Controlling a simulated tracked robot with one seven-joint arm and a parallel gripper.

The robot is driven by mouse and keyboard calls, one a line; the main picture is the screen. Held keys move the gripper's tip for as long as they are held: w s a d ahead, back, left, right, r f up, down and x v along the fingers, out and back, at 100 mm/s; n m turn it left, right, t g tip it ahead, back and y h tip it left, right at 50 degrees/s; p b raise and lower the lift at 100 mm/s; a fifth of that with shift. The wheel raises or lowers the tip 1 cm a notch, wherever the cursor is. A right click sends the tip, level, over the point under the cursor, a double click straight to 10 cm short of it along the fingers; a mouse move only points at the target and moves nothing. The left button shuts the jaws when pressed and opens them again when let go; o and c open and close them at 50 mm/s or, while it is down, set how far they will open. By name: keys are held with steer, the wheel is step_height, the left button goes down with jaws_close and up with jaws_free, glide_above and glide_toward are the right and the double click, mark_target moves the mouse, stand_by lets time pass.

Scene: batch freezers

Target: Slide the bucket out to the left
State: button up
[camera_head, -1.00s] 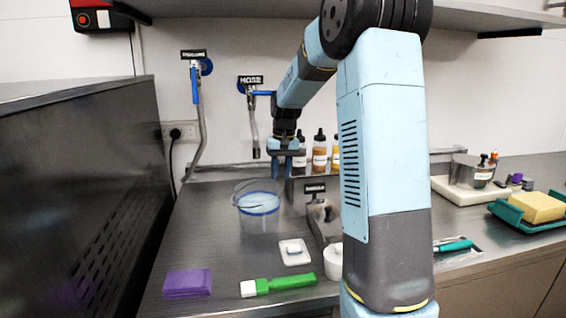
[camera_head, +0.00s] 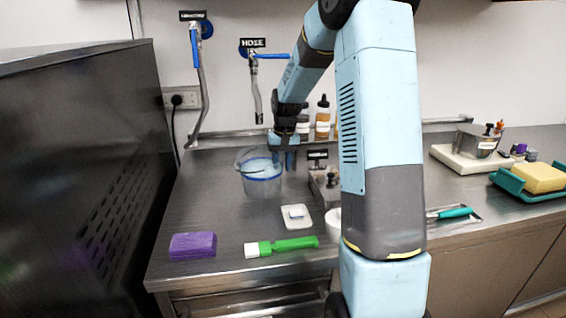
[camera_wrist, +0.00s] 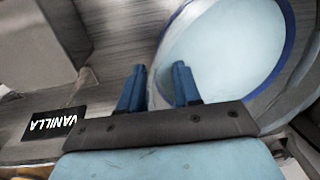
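The clear bucket (camera_head: 262,186), with a blue band and a pale filling, stands on the steel counter (camera_head: 225,220) near its left end. My gripper (camera_head: 283,163) is low at the bucket's right rear rim in the head view. In the wrist view the bucket's round opening (camera_wrist: 228,45) fills the upper right. My two blue fingers (camera_wrist: 159,88) are apart, with the right one overlapping the bucket's edge and the left one just outside it. I cannot tell whether either finger touches the wall.
A dark freezer cabinet (camera_head: 80,170) stands left of the counter. A purple sponge (camera_head: 193,245), a green-handled brush (camera_head: 283,245) and a small white dish (camera_head: 296,216) lie in front. A metal container stands right of the bucket, with a VANILLA label (camera_wrist: 53,122). Bare counter lies left of the bucket.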

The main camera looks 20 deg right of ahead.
jaws_close()
stand_by(1.4)
